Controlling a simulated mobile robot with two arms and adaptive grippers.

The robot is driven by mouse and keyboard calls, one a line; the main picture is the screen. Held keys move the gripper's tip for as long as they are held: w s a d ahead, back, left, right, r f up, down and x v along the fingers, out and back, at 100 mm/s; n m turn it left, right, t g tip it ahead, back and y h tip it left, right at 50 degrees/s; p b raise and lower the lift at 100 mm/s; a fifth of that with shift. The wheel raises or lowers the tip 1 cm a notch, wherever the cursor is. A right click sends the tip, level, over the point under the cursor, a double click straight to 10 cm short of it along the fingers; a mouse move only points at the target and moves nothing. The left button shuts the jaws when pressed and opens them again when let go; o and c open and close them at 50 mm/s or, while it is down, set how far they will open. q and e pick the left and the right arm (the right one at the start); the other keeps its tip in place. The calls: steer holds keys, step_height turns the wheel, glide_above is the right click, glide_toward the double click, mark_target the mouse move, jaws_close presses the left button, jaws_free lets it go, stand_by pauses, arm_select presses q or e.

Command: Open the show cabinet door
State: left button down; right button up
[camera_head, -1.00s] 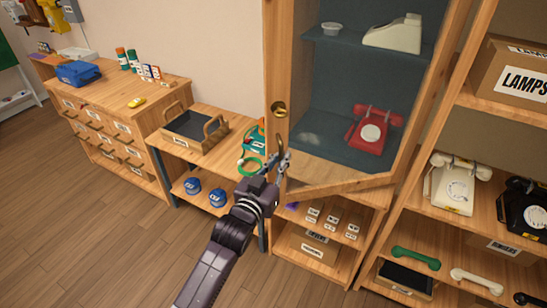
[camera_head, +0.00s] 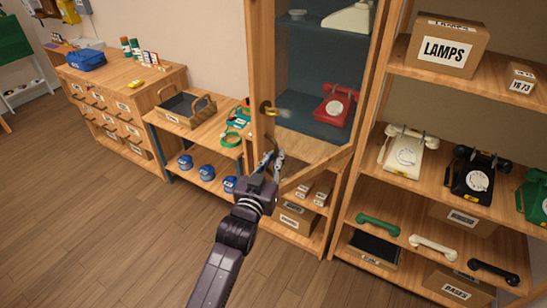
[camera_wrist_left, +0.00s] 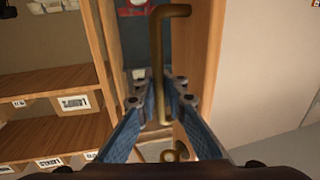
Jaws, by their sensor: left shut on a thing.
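The show cabinet door (camera_head: 262,60) has a tall wooden frame around glass and stands ajar, its bottom rail (camera_head: 315,170) slanting out from the cabinet. Behind it are a red dial phone (camera_head: 335,105) and a pale phone (camera_head: 349,17) on dark shelves. My left gripper (camera_head: 271,161) is at the lower part of that stile. In the left wrist view, its fingers (camera_wrist_left: 162,110) are shut around a bent brass handle bar (camera_wrist_left: 158,50). My right gripper is not in view.
Right of the cabinet, an open shelf holds a LAMPS box (camera_head: 446,48), a cream phone (camera_head: 402,153), a black phone (camera_head: 475,178) and loose handsets. Left stand a low shelf with a tray (camera_head: 178,110) and a drawer chest (camera_head: 120,104). The wooden floor (camera_head: 110,240) in front is clear.

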arm_select(q)
steer(key=shift+s+d+f, duration=0.1)
steer(key=shift+s+f, duration=0.05)
steer(key=shift+s, duration=0.1)
steer(key=c, duration=2.3)
jaws_free()
steer(key=shift+c, duration=0.2)
steer(key=o, duration=0.3)
steer(key=shift+s+a, duration=0.15)
steer(key=shift+a, duration=0.1)
steer(key=shift+d, duration=0.1)
steer(key=v, duration=1.2)
